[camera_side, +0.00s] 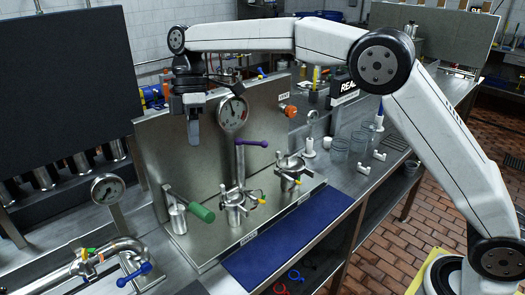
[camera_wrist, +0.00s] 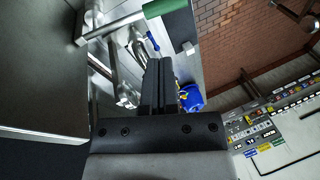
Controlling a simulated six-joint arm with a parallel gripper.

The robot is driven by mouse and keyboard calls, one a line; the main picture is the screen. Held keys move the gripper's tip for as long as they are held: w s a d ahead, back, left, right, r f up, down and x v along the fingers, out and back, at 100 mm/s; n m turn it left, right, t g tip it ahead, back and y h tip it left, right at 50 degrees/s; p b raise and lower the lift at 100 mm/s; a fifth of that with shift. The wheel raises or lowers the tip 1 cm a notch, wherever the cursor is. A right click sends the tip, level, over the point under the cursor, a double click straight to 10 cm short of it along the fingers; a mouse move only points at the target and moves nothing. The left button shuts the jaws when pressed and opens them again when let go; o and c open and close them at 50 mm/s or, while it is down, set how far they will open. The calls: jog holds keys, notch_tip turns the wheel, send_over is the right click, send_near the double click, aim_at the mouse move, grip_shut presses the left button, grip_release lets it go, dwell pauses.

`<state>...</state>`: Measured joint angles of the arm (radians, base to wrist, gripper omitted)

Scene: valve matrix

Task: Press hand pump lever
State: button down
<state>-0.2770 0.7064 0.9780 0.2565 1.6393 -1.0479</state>
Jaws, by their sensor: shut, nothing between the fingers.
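The hand pump lever (camera_side: 201,212) has a green grip on a metal rod and sits on a small cylinder at the lower left of the steel panel. The lever slants down to the right. Its green grip (camera_wrist: 165,8) and rod also show at the top edge of the wrist view. My gripper (camera_side: 194,142) is shut and empty, pointing down, and stands above the lever in the side view, clearly apart from it. In the wrist view my closed fingers (camera_wrist: 158,62) point up the picture, below the green grip. The lower part of the pump is hidden there.
A steel back panel (camera_side: 160,150) carries a gauge (camera_side: 233,114) and an orange knob (camera_side: 289,111). A purple-handled valve (camera_side: 253,143) and small clamped fittings stand right of the lever. Pipework with a blue handle (camera_side: 134,274) lies at lower left. The blue mat (camera_side: 285,245) is clear.

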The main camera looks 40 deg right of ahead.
aim_at(200, 207)
jog(key=shift+d+r+n, duration=0.25)
jog(key=shift+r+n, duration=0.35)
jog(key=shift+n, duration=0.6)
jog(key=shift+f, duration=0.1)
jog(key=shift+a+x, duration=0.15)
jog(key=shift+x, duration=3.3)
jog(key=shift+a+x, duration=0.15)
jog(key=shift+x, duration=3.35)
jog(key=shift+s, duration=0.25)
